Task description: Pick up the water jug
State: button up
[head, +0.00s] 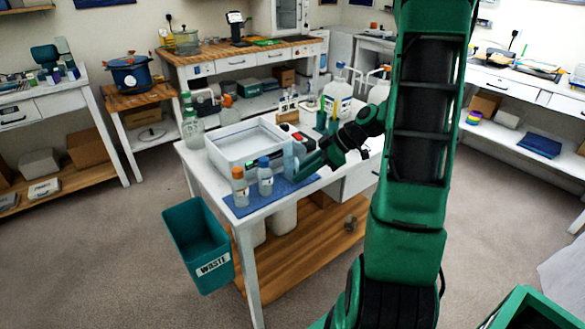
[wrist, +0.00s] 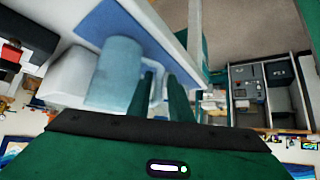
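The light blue water jug (head: 291,161) stands at the right end of the blue mat (head: 236,211) on the white table. In the wrist view the jug (wrist: 115,72) shows tilted, with its handle (wrist: 157,88) on the side toward my fingers. My gripper (head: 304,158) is at the right side of the jug. In the wrist view my gripper (wrist: 158,82) has its two dark green fingers apart, with the handle showing between them. Whether a finger touches the handle cannot be told.
An orange-capped bottle (head: 239,187) and a blue-capped bottle (head: 265,177) stand left of the jug. A white tray (head: 247,146) lies behind them. A teal waste bin (head: 198,245) is by the table's left front.

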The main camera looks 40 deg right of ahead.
jog(key=shift+w+r+x, duration=0.1)
jog(key=shift+r+x, duration=0.05)
jog(key=shift+x, duration=1.2)
jog(key=shift+w+r+x, duration=0.1)
jog(key=shift+x, duration=1.25)
jog(key=shift+a, duration=0.15)
grip_shut()
